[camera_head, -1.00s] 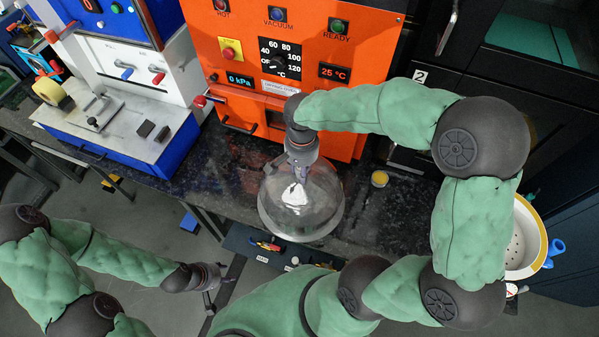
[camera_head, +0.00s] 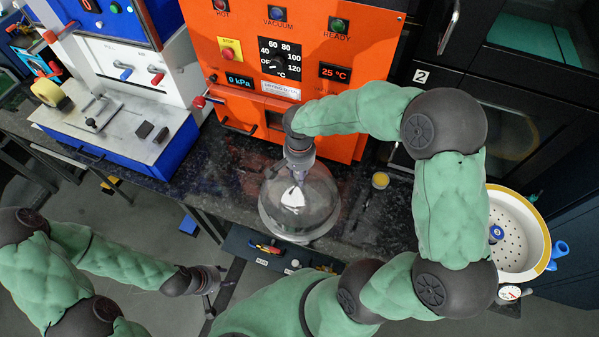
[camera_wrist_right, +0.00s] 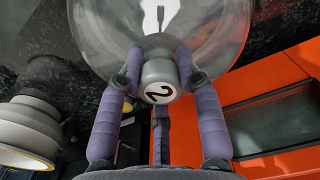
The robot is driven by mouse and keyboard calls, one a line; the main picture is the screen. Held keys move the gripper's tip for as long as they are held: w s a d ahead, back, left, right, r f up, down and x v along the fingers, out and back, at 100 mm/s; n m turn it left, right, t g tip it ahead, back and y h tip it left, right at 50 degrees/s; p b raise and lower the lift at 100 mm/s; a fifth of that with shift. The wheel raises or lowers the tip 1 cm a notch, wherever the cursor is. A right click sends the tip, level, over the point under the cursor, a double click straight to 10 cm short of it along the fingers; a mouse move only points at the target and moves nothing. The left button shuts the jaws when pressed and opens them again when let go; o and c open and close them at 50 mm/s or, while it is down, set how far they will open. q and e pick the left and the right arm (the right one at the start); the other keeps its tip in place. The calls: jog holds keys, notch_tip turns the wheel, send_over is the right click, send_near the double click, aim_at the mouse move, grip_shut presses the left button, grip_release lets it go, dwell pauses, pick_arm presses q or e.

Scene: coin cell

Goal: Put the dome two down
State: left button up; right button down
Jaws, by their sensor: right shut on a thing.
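The dome two (camera_head: 302,208) is a clear glass bell with a grey knob marked "2" (camera_wrist_right: 158,92). It is upright in the head view, in front of the orange oven and over the dark counter. My right gripper (camera_head: 299,168) is above it, and its fingers are shut around the knob, as the right wrist view (camera_wrist_right: 158,80) shows. I cannot tell whether the dome's rim touches the counter. My left gripper (camera_head: 219,284) is low at the left, apart from the dome, with its fingers spread and nothing seen between them.
The orange oven (camera_head: 240,105) stands behind the dome. A white perforated bowl with a yellow rim (camera_head: 519,245) is at the right, with a gauge (camera_head: 509,293). A small yellow-topped jar (camera_head: 380,180) stands right of the dome. A dark tray with tools (camera_head: 268,252) lies in front.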

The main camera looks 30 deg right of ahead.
jog(key=shift+f, duration=0.15)
jog(key=c, duration=0.8)
grip_release()
jog(key=shift+c, duration=0.2)
jog(key=shift+r, duration=0.45)
notch_tip(320, 180, up, 12)
jog(key=p, duration=0.2)
jog(key=shift+f, duration=0.25)
